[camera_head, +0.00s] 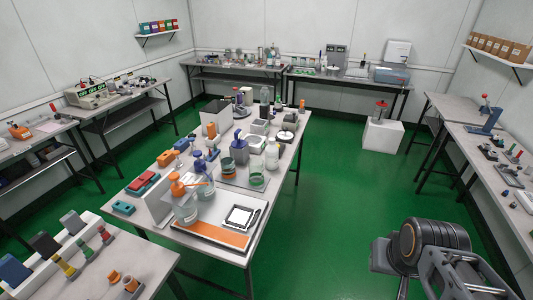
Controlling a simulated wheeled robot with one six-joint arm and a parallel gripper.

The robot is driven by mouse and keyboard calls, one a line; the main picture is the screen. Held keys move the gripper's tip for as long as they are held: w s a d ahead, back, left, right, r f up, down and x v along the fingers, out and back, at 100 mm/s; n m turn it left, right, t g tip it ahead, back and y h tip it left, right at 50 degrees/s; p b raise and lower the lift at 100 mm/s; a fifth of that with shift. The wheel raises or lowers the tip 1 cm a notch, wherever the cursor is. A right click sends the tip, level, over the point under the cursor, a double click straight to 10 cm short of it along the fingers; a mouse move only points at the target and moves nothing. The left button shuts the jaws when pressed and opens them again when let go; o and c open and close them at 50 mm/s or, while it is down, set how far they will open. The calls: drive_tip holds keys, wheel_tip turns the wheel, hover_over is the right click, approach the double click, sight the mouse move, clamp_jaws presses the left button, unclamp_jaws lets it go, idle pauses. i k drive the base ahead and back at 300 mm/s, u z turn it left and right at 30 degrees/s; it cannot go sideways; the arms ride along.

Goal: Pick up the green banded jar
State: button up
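A clear jar with a green band (257,180) stands upright on the central table, toward its right edge. My gripper (462,272) seems to be part of the grey and black mechanism at the lower right. It is far from the jar, over the floor side of the table. Its fingertips are not clearly shown, so I cannot tell whether it is open or shut.
The central table (204,253) is crowded. Orange-topped bottles (186,206), a white tray with an orange edge (212,235) and a small pale bottle (272,157) stand near the jar. Green floor (335,215) is clear right of the table. A side bench (500,155) lines the right wall.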

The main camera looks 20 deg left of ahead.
sight(255, 164)
drive_tip(key=i, duration=1.95)
drive_tip(key=u, duration=4.05)
